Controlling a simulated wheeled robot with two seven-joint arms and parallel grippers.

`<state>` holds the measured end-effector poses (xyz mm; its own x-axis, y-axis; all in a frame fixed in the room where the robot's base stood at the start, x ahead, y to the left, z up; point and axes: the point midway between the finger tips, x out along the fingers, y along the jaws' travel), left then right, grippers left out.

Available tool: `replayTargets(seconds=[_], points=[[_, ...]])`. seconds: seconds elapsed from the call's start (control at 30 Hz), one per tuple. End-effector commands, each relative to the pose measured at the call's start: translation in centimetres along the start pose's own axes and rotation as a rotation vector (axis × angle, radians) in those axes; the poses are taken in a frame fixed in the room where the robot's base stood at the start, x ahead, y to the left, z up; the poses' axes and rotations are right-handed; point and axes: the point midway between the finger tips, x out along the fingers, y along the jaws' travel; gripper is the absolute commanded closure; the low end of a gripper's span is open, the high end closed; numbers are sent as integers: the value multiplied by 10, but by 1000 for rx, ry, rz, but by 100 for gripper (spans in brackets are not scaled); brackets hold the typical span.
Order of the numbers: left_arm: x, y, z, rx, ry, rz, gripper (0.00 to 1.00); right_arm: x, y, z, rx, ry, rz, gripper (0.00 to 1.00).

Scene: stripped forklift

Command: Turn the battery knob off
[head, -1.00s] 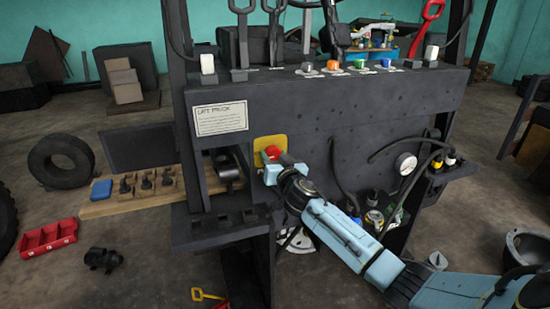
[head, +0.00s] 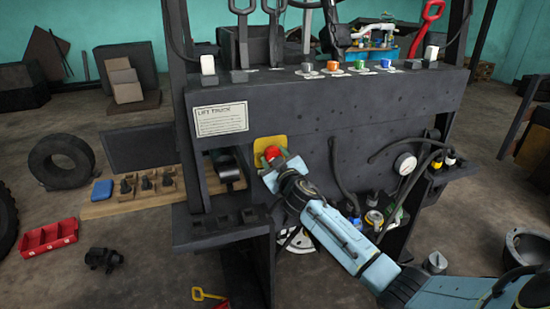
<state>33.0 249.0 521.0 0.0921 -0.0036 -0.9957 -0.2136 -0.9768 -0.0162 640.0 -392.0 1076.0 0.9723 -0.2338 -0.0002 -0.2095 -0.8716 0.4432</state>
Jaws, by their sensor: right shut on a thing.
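The battery knob (head: 272,152) is red and sits on a yellow plate (head: 258,146) on the front of the dark forklift panel. My right gripper (head: 274,161) reaches it from the lower right and is shut on the knob. The fingers cover the knob's lower part, and its exact angle is hard to tell. My left gripper does not show.
A white "Lift truck" label (head: 221,119) is left of the plate. A black hose (head: 335,175) hangs close to the right of my wrist. A pressure gauge (head: 405,162) sits farther right. Levers and coloured buttons line the panel top (head: 330,82).

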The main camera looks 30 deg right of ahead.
Motion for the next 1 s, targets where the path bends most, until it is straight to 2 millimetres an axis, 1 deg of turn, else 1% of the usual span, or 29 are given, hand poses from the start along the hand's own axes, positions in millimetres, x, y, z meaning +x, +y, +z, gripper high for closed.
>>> replayTargets(seconds=[0.6,0.8,1.0], points=[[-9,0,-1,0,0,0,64,0,0,-1,-584,0,0,76],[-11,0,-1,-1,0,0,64,0,0,-1,-746,1,1,76],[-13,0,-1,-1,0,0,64,0,-1,-1,-866,2,0,76]])
